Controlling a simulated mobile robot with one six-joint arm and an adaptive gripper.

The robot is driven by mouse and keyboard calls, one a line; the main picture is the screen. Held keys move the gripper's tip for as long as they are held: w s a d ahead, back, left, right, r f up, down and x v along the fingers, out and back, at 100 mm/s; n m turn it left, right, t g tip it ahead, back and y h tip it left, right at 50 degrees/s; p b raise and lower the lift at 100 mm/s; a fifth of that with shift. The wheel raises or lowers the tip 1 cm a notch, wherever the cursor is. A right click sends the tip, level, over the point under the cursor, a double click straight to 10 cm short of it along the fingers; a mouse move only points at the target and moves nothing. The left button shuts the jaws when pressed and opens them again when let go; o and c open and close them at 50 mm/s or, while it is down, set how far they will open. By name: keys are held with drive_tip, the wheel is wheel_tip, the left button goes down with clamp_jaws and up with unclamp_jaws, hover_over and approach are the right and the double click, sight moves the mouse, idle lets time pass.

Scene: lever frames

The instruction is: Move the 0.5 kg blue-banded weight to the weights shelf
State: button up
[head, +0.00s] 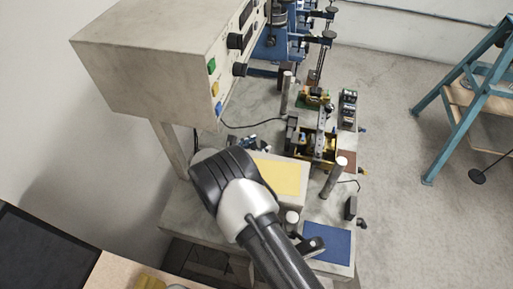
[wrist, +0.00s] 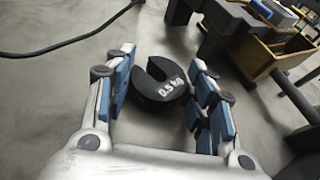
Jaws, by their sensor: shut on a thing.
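The 0.5 kg weight (wrist: 160,84) is a dark, slotted disc with white "0.5 kg" lettering. It sits between the blue-padded fingers of my gripper (wrist: 160,92) in the wrist view, and the gripper is shut on it. No blue band can be made out on the weight. A grey surface shows behind it; I cannot tell whether the weight touches that surface. In the head view my arm hides the gripper and the weight. I cannot pick out the weights shelf in either view.
A grey bench carries a yellow mat (head: 281,176), a blue mat (head: 328,243) and upright posts. A control box (head: 165,45) overhangs its left side. A teal-framed stand (head: 462,122) is at right, with open floor between. In the wrist view, a black cable (wrist: 70,43) and a wooden box (wrist: 262,60) lie nearby.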

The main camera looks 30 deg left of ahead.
drive_tip(key=shift+f+b, duration=0.1)
drive_tip(key=shift+b, duration=0.2)
drive_tip(key=o, duration=1)
drive_tip(key=shift+d, duration=0.1)
drive_tip(key=shift+c, duration=0.2)
